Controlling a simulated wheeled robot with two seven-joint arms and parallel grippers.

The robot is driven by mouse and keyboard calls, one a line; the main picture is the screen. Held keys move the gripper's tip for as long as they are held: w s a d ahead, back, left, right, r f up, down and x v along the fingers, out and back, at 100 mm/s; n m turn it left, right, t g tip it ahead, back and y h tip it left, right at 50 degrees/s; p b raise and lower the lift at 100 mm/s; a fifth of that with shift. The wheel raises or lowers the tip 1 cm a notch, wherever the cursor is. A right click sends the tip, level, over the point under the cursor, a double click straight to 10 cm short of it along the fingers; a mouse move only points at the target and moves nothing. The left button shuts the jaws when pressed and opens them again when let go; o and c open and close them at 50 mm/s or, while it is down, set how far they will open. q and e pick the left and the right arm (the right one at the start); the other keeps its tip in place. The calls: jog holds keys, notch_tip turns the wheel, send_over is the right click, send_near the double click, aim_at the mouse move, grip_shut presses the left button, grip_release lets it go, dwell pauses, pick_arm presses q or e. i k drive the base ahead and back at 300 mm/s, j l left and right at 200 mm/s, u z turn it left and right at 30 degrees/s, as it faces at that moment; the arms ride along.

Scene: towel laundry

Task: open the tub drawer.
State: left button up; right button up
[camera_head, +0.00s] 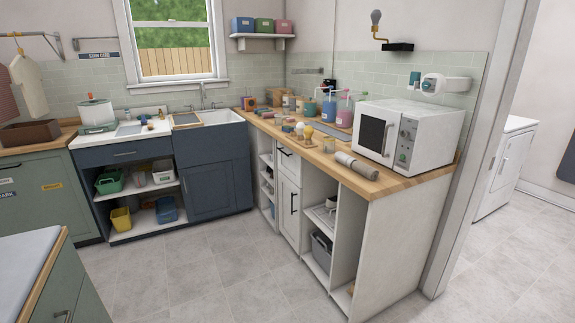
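The blue sink unit has a wide blue drawer front (107,155) with a bar handle (125,154), just left of the white tub sink (222,118). This drawer looks shut, flush above open shelves. A white drawer front (288,163) with a dark handle sits under the wooden counter and also looks shut. No label shows which one is the tub drawer. Neither of my grippers is in view.
Open shelves under the blue drawer hold green, yellow and blue bins (121,219). The wooden counter (390,182) carries bottles, small items and a white microwave (408,134). A pale-topped cabinet (25,265) stands front left. The grey tiled floor (200,275) between is clear.

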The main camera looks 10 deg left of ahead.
aim_at(107, 155)
jog(key=i+j+u, duration=0.15)
jog(key=i+u, duration=0.95)
jog(key=i, duration=0.15)
jog(key=i+l+u, duration=0.1)
jog(key=i+u, duration=0.15)
jog(key=i, duration=1.8)
